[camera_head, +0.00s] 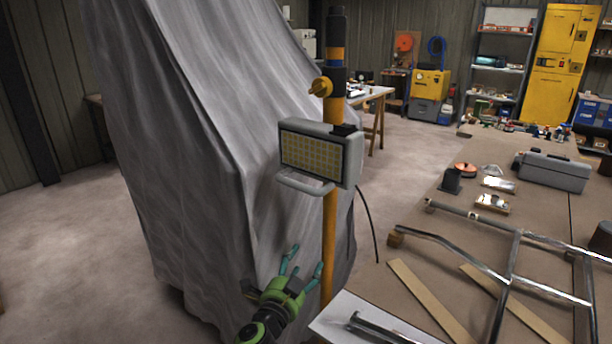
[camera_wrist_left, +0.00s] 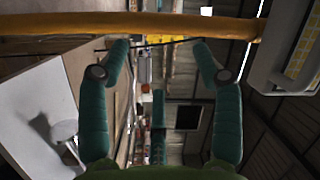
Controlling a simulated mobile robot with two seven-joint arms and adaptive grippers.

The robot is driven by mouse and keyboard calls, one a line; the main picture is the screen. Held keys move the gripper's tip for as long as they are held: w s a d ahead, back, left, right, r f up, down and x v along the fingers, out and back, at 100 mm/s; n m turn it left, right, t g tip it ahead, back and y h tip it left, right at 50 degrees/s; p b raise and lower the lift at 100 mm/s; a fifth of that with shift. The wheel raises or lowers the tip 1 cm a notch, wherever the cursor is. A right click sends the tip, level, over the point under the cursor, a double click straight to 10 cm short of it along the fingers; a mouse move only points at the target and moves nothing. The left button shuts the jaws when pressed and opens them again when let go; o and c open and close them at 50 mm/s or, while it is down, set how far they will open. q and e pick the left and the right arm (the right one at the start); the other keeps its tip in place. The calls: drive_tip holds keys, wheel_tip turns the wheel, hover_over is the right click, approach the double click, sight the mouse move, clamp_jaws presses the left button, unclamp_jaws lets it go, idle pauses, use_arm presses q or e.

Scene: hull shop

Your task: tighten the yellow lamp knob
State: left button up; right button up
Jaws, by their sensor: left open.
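The grey work lamp (camera_head: 312,155) with a yellow gridded face and a lower handle is mounted on the yellow pole (camera_head: 329,235). My left gripper (camera_head: 302,268) is open and empty, low beside the pole and well below the lamp and knob. In the left wrist view, the pole (camera_wrist_left: 130,25) crosses beyond the open fingertips (camera_wrist_left: 161,50), with part of the lamp (camera_wrist_left: 288,55) at right. The knob is not visible there. My right gripper is out of view.
A grey sheet-covered hull (camera_head: 200,160) stands close behind and left of the pole. The workbench (camera_head: 405,250) at right carries a metal tube frame (camera_head: 510,260), wood strips (camera_head: 430,300) and a grey case (camera_head: 553,170). A dark cable hangs right of the pole. Open floor lies at left.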

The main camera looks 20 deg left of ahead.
use_arm(q)
drive_tip(key=s+d+r+m+h, duration=0.1)
drive_tip(key=d+r+m+h, duration=0.2)
drive_tip(key=r+m+h, duration=0.5)
drive_tip(key=s+d+r+m+h+b, duration=0.15)
drive_tip(key=d+r+m, duration=0.35)
drive_tip(key=r, duration=0.7)
drive_tip(key=s+d+r+m+h, duration=0.1)
drive_tip(key=d+r+m+h, duration=0.1)
drive_tip(key=r+m+h, duration=0.7)
drive_tip(key=m+g+y+p, duration=0.1)
drive_tip(key=m+y, duration=0.5)
drive_tip(key=y, duration=0.7)
approach(315, 91)
drive_tip(key=x, duration=0.4)
drive_tip(key=p+x, duration=0.2)
drive_tip(key=x, duration=0.1)
drive_tip(key=p+x, duration=0.1)
drive_tip(key=x, duration=0.1)
drive_tip(key=shift+r, duration=0.3)
drive_tip(key=shift+w+d+f+p, duration=0.2)
drive_tip(key=shift+w+p, duration=0.2)
drive_tip(key=shift+w, duration=0.15)
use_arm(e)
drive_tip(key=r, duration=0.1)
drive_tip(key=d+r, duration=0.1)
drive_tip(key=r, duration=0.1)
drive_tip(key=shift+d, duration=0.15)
use_arm(q)
drive_tip(key=c, duration=1.2)
